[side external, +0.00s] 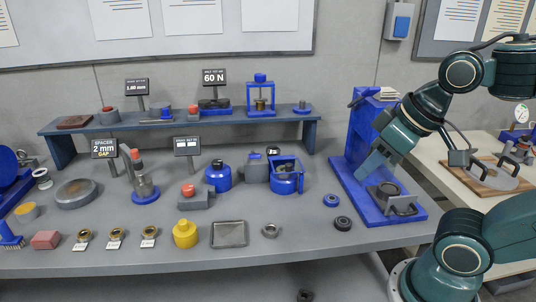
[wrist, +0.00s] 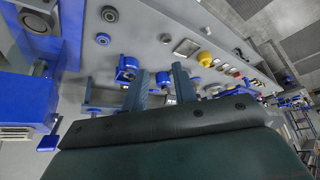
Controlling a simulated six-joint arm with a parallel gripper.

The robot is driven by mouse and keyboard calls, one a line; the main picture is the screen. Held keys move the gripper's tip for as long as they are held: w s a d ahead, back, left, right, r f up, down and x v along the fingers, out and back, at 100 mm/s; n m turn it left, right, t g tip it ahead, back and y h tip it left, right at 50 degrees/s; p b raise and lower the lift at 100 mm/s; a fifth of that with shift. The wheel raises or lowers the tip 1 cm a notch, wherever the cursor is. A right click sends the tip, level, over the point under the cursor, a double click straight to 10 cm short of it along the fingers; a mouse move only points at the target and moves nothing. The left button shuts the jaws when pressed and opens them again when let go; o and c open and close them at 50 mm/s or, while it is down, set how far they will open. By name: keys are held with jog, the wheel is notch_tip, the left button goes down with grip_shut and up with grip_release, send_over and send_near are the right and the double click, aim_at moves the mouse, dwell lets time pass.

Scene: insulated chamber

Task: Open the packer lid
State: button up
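A blue fixture (side external: 350,185) stands at the right end of the grey bench, with an upright back and a flat base plate. A dark round cup (side external: 384,192) and a grey bracket-like handle (side external: 404,208) sit on its base. The blue fixture also shows at the upper left of the wrist view (wrist: 72,25), with the round cup (wrist: 37,22) on it. I cannot tell for certain which part is the packer lid. My gripper (side external: 370,170) hangs over the fixture's left part, apart from the cup. In the wrist view its two fingers (wrist: 160,85) are spread with nothing between them.
A square tray (side external: 229,234), a yellow weight (side external: 185,233) and blue pots (side external: 218,177) stand farther left. A raised blue shelf (side external: 180,122) runs along the back. Bench around the rings is clear.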

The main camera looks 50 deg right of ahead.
jog(key=shift+f, duration=0.1)
grip_shut()
jog(key=w+d+f+n+t+h, duration=0.1)
jog(key=w+f+n+h, duration=0.2)
jog(key=w+f+n, duration=0.3)
jog(key=w+d+f+n+t+h, duration=0.1)
jog(key=w+d+f+n+h, duration=0.1)
jog(key=w+f+n, duration=0.5)
jog(key=w+d+f+n+h, duration=0.2)
jog(key=w+f+n+h, duration=0.2)
jog(key=n, duration=0.7)
jog(key=shift+w+f+n+t+h, duration=0.15)
jog(key=shift+w+f+t, duration=0.05)
jog(key=shift+w+f, duration=0.55)
jog(key=shift+w+f+n+t+h, duration=0.2)
jog(key=shift+w+f, duration=0.35)
jog(key=shift+f, duration=0.4)
jog(key=shift+w+a+f+n+t, duration=0.35)
jog(key=shift+a+f+n+t, duration=0.2)
jog(key=shift+n, duration=0.6)
